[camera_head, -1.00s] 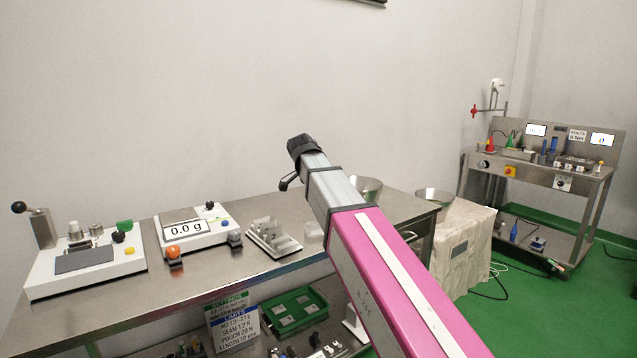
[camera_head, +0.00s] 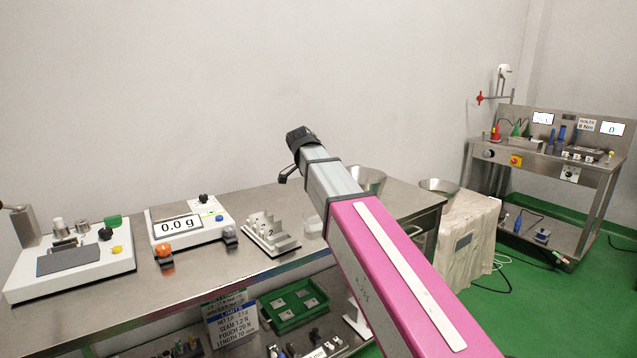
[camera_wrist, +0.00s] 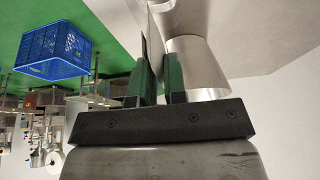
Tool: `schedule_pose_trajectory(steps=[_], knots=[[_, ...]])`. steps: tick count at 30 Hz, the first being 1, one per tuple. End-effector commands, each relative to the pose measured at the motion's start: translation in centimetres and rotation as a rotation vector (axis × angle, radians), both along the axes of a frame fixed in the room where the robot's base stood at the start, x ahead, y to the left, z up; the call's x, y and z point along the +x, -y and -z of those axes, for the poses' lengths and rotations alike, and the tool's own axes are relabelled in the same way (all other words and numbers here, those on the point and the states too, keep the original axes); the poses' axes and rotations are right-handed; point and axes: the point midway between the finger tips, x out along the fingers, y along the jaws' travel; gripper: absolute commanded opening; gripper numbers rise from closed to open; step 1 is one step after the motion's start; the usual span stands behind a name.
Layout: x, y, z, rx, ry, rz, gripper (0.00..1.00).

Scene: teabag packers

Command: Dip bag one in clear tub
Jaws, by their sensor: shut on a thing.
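My gripper (camera_wrist: 159,78) shows in the wrist view with its two green-lined fingers close together. It is shut on a thin, flat grey piece seen nearly edge-on (camera_wrist: 151,42), which I take to be bag one; no number is readable on it. In the head view my pink and grey arm crosses the bench, and the gripper itself is not visible. A small clear tub (camera_head: 314,228) stands on the bench, partly hidden by my arm. Left of it is a white rack (camera_head: 270,236) with upright pieces and a "2" label.
A scale reading 0.0 g (camera_head: 190,227) and a white sealing device (camera_head: 70,261) stand left on the steel bench (camera_head: 213,276). Metal bowls (camera_head: 366,178) (camera_head: 438,187) are at right. The wrist view shows a metal funnel-like body (camera_wrist: 195,65) close beyond the fingers and a blue crate (camera_wrist: 57,50).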

Motion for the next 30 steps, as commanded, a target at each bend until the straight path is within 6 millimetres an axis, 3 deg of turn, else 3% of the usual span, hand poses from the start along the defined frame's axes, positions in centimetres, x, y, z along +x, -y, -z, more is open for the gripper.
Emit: schedule_pose_trajectory(steps=[30], knots=[[0.0, 0.0, 5.3, 0.0, 0.0, -0.001, 0.0]])
